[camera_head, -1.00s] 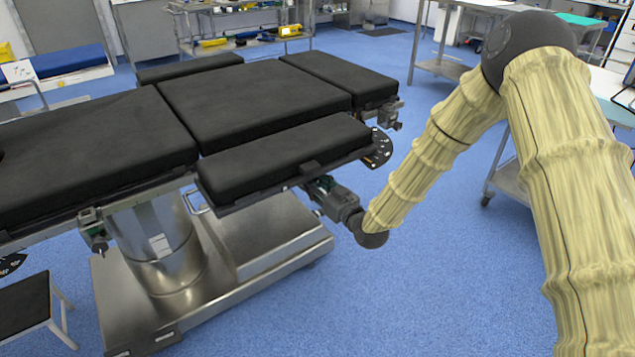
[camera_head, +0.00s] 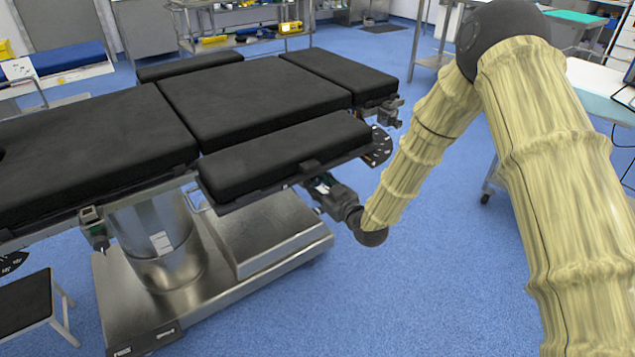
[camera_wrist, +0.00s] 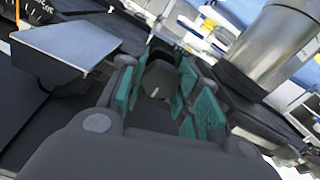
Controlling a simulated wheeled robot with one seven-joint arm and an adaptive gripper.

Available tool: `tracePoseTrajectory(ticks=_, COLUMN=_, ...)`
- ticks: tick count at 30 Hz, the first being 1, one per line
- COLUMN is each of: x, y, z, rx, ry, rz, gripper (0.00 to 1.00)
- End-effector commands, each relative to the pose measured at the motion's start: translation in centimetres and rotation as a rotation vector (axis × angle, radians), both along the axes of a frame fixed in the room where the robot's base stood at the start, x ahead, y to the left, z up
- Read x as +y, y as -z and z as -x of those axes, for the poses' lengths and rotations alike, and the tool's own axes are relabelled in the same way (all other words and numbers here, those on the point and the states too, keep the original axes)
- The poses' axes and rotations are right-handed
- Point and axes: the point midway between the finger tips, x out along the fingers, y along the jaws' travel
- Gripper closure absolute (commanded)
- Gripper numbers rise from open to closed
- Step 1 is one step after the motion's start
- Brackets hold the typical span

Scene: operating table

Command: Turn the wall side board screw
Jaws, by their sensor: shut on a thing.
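The operating table (camera_head: 270,100) has black padded boards. My gripper (camera_head: 322,184) is at the near edge of the narrow side board (camera_head: 285,155), low beside its rail. In the wrist view my gripper (camera_wrist: 165,90) has teal pads on both fingers. It is shut on a dark screw knob (camera_wrist: 159,78) that sits between the pads. The screw's shaft and mount are mostly hidden behind the fingers. In the head view the gripper and the board edge hide the screw.
The steel table base (camera_head: 260,245) stands below on the blue floor (camera_head: 430,290). A side trolley (camera_head: 590,75) is behind my arm on the right. The floor in front is clear.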

Motion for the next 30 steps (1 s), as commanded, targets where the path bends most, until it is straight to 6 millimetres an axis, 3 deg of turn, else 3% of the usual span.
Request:
tracePoseTrajectory(ticks=1, x=-0.3, y=-0.2, z=-0.3, rx=-0.004, ry=0.006, rz=-0.001, gripper=0.64)
tracePoseTrajectory(ticks=4, x=-0.2, y=-0.2, z=-0.2, rx=-0.004, ry=0.004, rz=0.000, gripper=0.46)
tracePoseTrajectory(ticks=17, x=-0.3, y=0.0, z=0.4, rx=-0.001, ry=0.000, rz=-0.001, gripper=0.45)
tracePoseTrajectory(ticks=30, x=-4.7, y=0.0, z=6.2, rx=0.001, ry=0.003, rz=-0.001, gripper=0.45)
